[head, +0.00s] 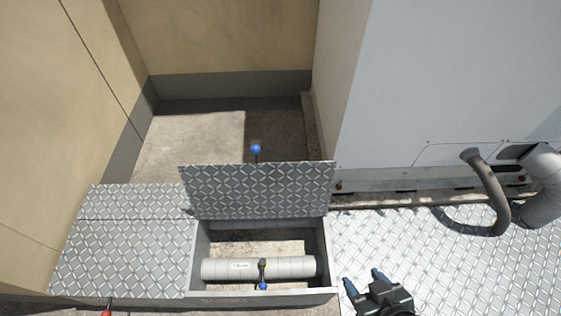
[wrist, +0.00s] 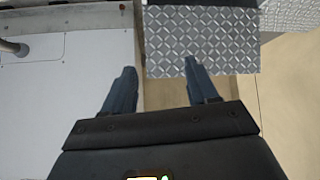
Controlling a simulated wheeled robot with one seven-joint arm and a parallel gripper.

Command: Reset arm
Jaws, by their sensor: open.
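My gripper (head: 364,280) is at the bottom of the head view, just right of an open floor box. Its two blue-grey fingers are apart with nothing between them. In the wrist view my gripper (wrist: 159,72) also shows open and empty, with a raised diamond-plate lid (wrist: 203,40) beyond the right finger. In the head view the lid (head: 258,190) stands up at the back of the box, with a blue ball knob (head: 256,149) above its top edge.
A closed diamond-plate cover (head: 125,258) is left of the opening, with a red knob (head: 106,313) at its front. A large white unit (head: 440,80) and curved pipes (head: 490,195) stand at right. Diamond-plate floor (head: 450,260) is clear beside my gripper. Beige walls (head: 230,35) close the back.

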